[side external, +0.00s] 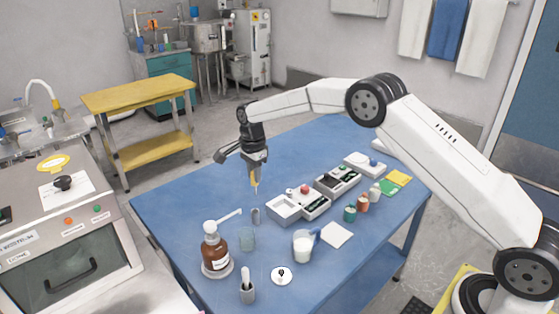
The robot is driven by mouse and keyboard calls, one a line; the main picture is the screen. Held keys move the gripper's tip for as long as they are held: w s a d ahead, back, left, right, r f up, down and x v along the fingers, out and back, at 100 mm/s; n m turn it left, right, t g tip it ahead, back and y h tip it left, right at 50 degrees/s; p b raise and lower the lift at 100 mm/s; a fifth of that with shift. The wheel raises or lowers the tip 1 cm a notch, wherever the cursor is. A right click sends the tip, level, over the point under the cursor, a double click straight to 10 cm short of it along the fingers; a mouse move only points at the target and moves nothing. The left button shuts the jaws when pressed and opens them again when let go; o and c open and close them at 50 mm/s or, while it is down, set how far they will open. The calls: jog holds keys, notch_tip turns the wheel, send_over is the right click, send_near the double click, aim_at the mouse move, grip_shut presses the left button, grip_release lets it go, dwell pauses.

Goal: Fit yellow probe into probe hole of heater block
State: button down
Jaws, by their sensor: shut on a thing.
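My gripper (256,170) is above the left part of the blue table and points down. It is shut on the yellow probe (255,187), a thin piece that hangs roughly upright below the fingers. The probe's tip appears above the table, over or behind a small grey cylinder (256,216); this view does not settle the gap. To the right are a light box with an open white compartment (285,208) and a grey box with a dark top (338,181). I cannot tell which item is the heater block, and no probe hole can be made out.
A brown pump bottle (214,250), a clear beaker (247,240), a white jug (303,245) and a grey holder (247,291) stand near the front. Small coloured jars (362,203) stand at right. The blue table (185,200) is clear at left.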

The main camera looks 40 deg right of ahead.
jog(key=d+r, duration=0.1)
jog(key=d, duration=1.2)
jog(key=shift+s, duration=0.45)
jog(key=shift+d+f, duration=0.1)
jog(key=shift+f, duration=0.05)
jog(key=shift+f, duration=2.55)
jog(key=shift+f, duration=1.55)
dwell(2.0)
